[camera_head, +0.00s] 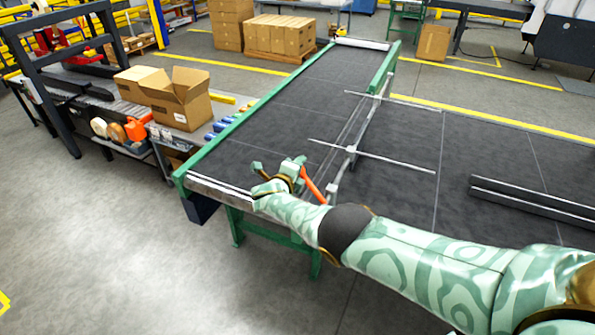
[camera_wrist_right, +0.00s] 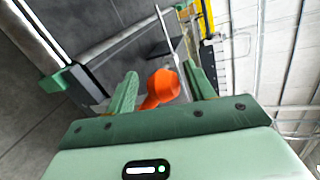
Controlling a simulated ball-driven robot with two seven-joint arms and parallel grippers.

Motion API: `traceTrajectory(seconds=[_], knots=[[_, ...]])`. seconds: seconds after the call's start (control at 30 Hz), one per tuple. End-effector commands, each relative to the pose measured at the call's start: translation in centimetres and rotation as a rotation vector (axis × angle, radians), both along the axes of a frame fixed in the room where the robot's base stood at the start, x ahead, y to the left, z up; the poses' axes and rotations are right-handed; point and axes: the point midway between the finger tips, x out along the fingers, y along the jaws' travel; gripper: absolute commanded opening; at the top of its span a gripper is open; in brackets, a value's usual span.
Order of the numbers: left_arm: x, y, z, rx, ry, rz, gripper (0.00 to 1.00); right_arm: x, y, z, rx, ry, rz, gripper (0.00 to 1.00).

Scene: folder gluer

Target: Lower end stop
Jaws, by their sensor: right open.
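An orange handle (camera_head: 313,188) slants up from the metal rod assembly (camera_head: 348,155) at the near right side of the conveyor. I cannot tell which part of this assembly is the end stop. My right gripper (camera_head: 278,170) is open above the near end of the belt, just left of the handle. In the right wrist view, the handle's rounded orange end (camera_wrist_right: 160,88) appears between the two green fingers, with gaps on both sides. I cannot tell whether it lies between them in depth. My left gripper is not in view.
The dark conveyor belt (camera_head: 290,105) has green side rails (camera_head: 245,112). Two thin rods (camera_head: 385,160) stick out right of the assembly over another dark surface. An open cardboard box (camera_head: 180,100) stands on the left side table.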

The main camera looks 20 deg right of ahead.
Motion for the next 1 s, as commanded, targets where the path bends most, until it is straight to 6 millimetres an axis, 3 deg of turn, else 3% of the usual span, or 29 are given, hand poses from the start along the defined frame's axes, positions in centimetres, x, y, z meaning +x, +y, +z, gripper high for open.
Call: traceTrajectory(seconds=[0.2, 0.37, 0.7, 1.0], knots=[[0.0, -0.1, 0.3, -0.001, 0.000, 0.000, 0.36, -0.1, 0.1, 0.2, 0.000, -0.001, 0.000, 0.54], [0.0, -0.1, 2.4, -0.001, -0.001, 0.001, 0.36, -1.0, 1.2, 1.2, 0.000, 0.000, 0.001, 0.54], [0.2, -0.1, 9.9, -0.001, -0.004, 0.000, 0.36, -6.3, 6.8, 4.0, 0.002, 0.001, 0.002, 0.54], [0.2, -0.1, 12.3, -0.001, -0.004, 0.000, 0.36, -10.0, 10.6, 5.1, 0.001, 0.000, 0.001, 0.54]])
